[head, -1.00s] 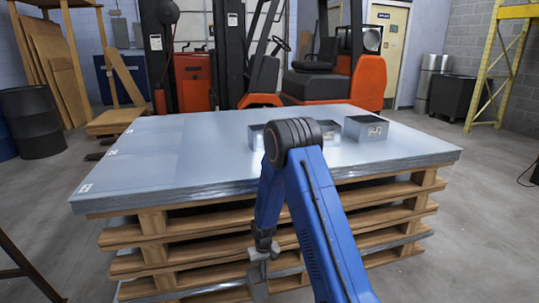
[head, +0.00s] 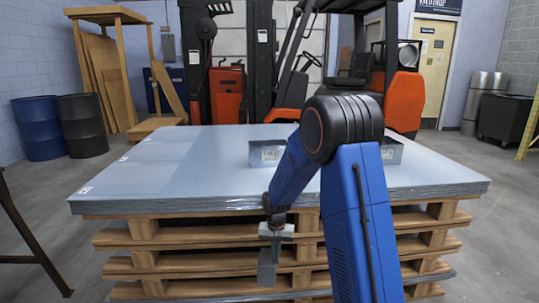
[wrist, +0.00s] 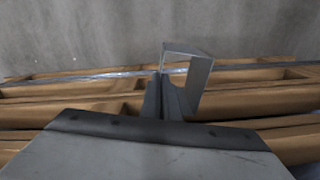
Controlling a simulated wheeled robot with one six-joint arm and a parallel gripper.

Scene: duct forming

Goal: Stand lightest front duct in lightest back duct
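My gripper (wrist: 165,98) is shut on a small grey open-ended duct (wrist: 200,75), seemingly by one wall, in the wrist view. In the head view my gripper (head: 275,232) hangs in front of the pallets, below the sheet stack's top, and the held duct (head: 267,268) is under it. On the stack stands a grey box-shaped duct (head: 267,154) with a label on its front, too small to read. Another duct (head: 392,152) stands to its right, partly behind my arm. Anything between them is hidden by my arm.
The metal sheet stack (head: 190,160) lies on wooden pallets (head: 180,262); its left half is clear. An orange forklift (head: 404,100) stands behind it. Two drums (head: 82,125) stand at the left. A dark stand leg (head: 30,245) is at the near left.

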